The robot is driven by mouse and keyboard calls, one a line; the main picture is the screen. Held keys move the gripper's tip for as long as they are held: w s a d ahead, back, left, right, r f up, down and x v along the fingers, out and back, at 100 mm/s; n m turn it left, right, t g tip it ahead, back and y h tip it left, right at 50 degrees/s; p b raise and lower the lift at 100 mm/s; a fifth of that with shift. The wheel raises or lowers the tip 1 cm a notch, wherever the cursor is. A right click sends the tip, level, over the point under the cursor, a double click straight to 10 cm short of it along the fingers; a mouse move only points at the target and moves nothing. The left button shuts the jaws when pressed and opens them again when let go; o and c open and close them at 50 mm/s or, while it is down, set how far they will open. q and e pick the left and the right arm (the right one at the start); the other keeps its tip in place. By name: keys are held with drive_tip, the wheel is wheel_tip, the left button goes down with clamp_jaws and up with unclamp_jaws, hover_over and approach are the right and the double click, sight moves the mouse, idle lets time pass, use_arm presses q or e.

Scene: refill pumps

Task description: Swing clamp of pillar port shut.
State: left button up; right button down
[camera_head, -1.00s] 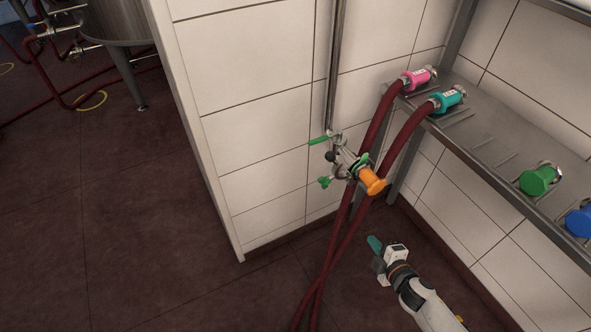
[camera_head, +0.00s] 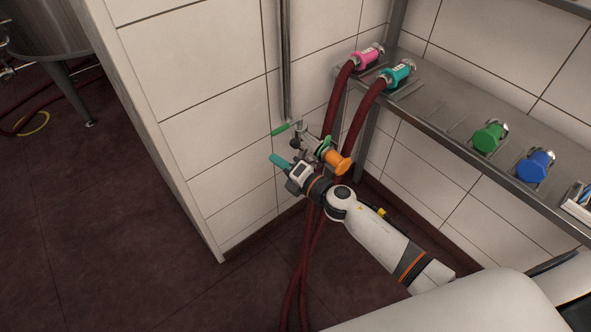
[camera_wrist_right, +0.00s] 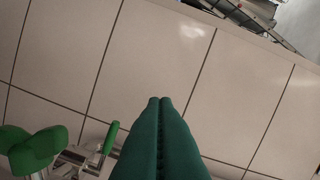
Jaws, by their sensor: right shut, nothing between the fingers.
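The pillar port (camera_head: 307,143) is a metal fitting on the white tiled pillar, with an orange cap (camera_head: 338,163) on its front. A green clamp part (camera_head: 323,147) shows by the cap; whether the clamp is open or shut cannot be told. My right gripper (camera_head: 278,160) is just left of and below the port, its teal fingers shut and empty. In the right wrist view the shut fingers (camera_wrist_right: 160,130) point at the tiles. A green winged knob (camera_wrist_right: 35,150) and a green lever (camera_wrist_right: 110,137) are to their left, apart from them. My left gripper is not seen.
Dark red hoses (camera_head: 357,125) hang beside the port from a metal shelf (camera_head: 440,125). The shelf holds pink (camera_head: 366,56), teal (camera_head: 397,73), green (camera_head: 489,137) and blue (camera_head: 535,166) couplings. A vertical pipe (camera_head: 285,60) runs above the port.

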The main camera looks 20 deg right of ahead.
sight(302, 153)
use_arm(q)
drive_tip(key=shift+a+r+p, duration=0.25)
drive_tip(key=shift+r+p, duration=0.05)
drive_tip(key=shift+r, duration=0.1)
use_arm(e)
drive_tip(key=d, duration=0.2)
drive_tip(key=d+r, duration=0.1)
drive_tip(key=shift+w+d+r, duration=0.15)
drive_tip(key=shift+w+d, duration=0.05)
drive_tip(key=shift+d, duration=0.2)
drive_tip(key=shift+d+r, duration=0.1)
